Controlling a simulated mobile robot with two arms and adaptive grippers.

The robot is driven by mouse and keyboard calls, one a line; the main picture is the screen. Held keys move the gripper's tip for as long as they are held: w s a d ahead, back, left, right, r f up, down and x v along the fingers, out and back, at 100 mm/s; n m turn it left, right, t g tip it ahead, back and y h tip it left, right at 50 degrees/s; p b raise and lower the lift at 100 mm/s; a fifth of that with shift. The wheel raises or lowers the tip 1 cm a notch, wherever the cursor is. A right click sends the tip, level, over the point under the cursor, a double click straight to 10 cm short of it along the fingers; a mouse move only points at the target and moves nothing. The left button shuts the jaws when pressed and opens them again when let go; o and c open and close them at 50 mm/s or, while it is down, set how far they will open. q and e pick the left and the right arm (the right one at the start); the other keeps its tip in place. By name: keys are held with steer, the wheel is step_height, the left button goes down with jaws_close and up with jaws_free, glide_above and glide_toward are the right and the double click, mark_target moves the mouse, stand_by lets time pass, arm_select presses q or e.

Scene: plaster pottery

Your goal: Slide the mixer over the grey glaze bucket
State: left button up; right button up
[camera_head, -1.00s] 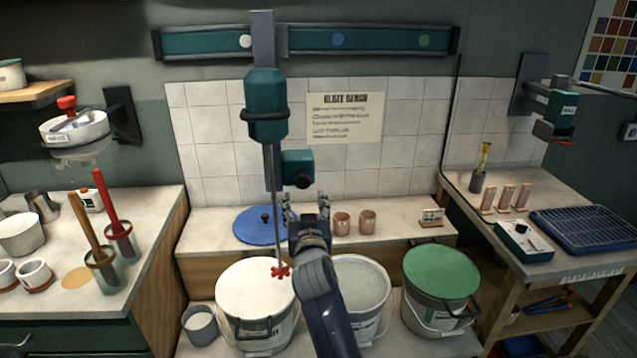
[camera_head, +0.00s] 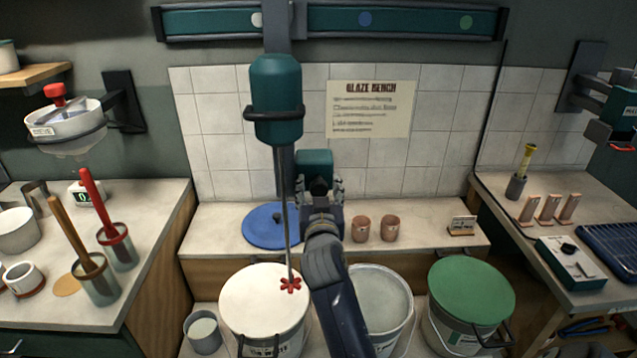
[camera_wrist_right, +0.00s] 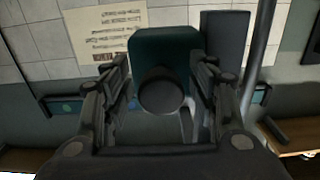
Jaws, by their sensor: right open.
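The mixer (camera_head: 276,92) is a teal motor hanging from the wall rail (camera_head: 400,20), with a long thin shaft and a red impeller (camera_head: 291,285). The impeller appears in front of the white bucket lid (camera_head: 255,302), near the white rail mark. A teal block (camera_head: 314,158) with a dark round knob (camera_wrist_right: 161,92) sticks out beside the motor. My right gripper (camera_head: 321,190) is at this knob; in the wrist view its open fingers stand on both sides of it. The open bucket of pale grey glaze (camera_head: 385,292) is right of the white one, partly hidden by my arm. My left gripper is out of view.
A green-lidded bucket (camera_head: 470,298) stands at the right. A blue lid (camera_head: 270,226) and two clay cups (camera_head: 375,229) are on the bench behind. A small grey pail (camera_head: 203,332) stands at the left. The rail also has blue and green marks.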

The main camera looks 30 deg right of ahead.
steer(key=shift+s+a+r, duration=0.1)
steer(key=shift+s, duration=0.05)
steer(key=shift+s+a+r, duration=0.2)
steer(key=shift+s+a, duration=0.05)
steer(key=c, duration=0.9)
jaws_close()
steer(key=shift+s+d, duration=0.15)
steer(key=shift+d, duration=0.2)
arm_select(q)
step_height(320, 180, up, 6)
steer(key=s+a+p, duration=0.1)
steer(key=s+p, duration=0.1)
steer(key=p, duration=0.4)
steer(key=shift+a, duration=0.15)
arm_select(e)
steer(key=s+d, duration=0.5)
steer(key=d, duration=0.4)
steer(key=s+d, duration=0.6)
steer(key=d, duration=0.4)
steer(key=shift+s, duration=0.3)
